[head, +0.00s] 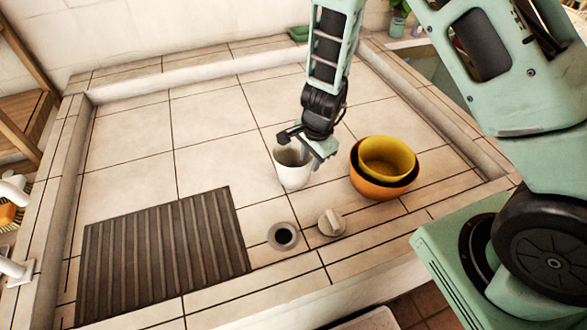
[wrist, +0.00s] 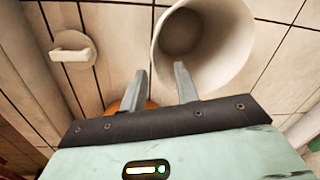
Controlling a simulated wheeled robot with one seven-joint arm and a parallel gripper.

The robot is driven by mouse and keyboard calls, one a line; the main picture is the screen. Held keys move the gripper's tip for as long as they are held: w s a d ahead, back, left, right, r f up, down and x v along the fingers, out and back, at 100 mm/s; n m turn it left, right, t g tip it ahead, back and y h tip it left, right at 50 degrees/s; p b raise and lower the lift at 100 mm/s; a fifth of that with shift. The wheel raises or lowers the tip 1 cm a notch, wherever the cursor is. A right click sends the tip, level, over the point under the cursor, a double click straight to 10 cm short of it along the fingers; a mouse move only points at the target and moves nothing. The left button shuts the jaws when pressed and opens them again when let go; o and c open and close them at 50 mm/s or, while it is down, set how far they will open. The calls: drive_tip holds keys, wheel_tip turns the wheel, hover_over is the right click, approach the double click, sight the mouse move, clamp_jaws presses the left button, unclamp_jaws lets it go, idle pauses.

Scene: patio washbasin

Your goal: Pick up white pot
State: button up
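The white pot (head: 293,174) stands upright on the tiled basin floor, left of the stacked bowls. It also shows in the wrist view (wrist: 222,72), where I look into its empty inside. My gripper (head: 304,142) is right at the pot's top and hides part of its rim. In the wrist view my gripper (wrist: 160,72) is open, its two fingers apart. The right finger overlaps the pot's near rim and the left finger is outside it. I cannot tell whether either finger touches the pot.
A yellow bowl (head: 387,157) sits in an orange bowl (head: 366,185) right of the pot. A round stopper (head: 331,222) and a drain hole (head: 282,236) are in front. A dark ribbed mat (head: 165,255) lies front left. The tiles at the back left are clear.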

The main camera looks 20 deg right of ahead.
sight(309, 166)
drive_tip(key=f, duration=0.4)
drive_tip(key=shift+w+a+f+b, duration=0.15)
drive_tip(key=shift+w+b, duration=0.1)
drive_tip(key=shift+b, duration=0.15)
clamp_jaws()
